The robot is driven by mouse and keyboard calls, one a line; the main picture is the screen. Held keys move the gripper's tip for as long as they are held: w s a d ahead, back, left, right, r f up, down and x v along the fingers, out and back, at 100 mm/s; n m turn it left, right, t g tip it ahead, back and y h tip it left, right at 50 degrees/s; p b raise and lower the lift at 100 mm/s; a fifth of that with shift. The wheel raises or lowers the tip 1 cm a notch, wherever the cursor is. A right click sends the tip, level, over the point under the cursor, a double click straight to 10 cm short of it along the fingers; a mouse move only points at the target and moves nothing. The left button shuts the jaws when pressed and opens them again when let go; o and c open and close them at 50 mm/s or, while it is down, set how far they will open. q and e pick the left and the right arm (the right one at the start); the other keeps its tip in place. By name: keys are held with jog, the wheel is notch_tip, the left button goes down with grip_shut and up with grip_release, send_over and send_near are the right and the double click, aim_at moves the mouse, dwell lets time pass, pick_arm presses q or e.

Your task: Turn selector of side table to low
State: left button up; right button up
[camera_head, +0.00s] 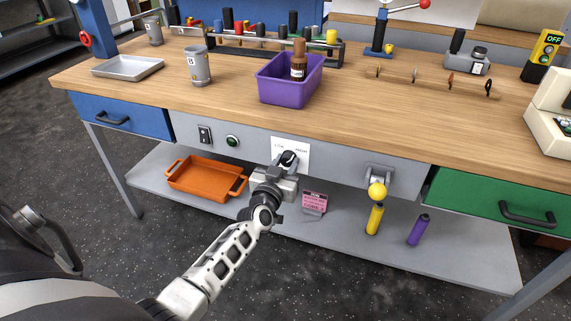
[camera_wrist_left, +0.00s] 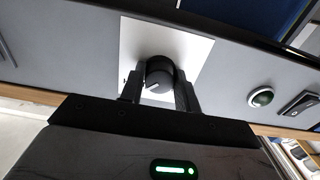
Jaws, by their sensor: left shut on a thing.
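The selector is a black round knob on a white label plate (camera_head: 302,152) on the grey front panel of the table. The plate carries small lettering, partly hidden by the gripper. My left gripper (camera_head: 286,166) reaches up to the panel and is shut on the selector knob (camera_head: 289,157). In the left wrist view the knob (camera_wrist_left: 160,74) sits between the two dark fingers (camera_wrist_left: 160,92), with a light pointer mark on its face. The exact setting it points to is hard to read. My right gripper is not in view.
A switch (camera_head: 205,134) and a green button (camera_head: 232,141) are left of the selector. A yellow-knobbed lever (camera_head: 377,191) sticks out to the right. An orange tray (camera_head: 205,178) and a pink sign (camera_head: 314,202) are on the lower shelf. A purple bin (camera_head: 290,82) stands above.

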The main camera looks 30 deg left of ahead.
pick_arm(q)
jog(key=shift+n, duration=1.3)
jog(key=n, duration=0.3)
jog(key=shift+n, duration=0.3)
jog(key=n, duration=0.4)
jog(key=shift+n+b, duration=0.3)
jog(key=shift+b, duration=0.05)
jog(key=n, duration=0.2)
jog(key=shift+n, duration=0.4)
jog(key=shift+n+b, duration=0.35)
jog(key=shift+n, duration=1.85)
jog(key=shift+d+b, duration=0.1)
jog(key=shift+b, duration=0.2)
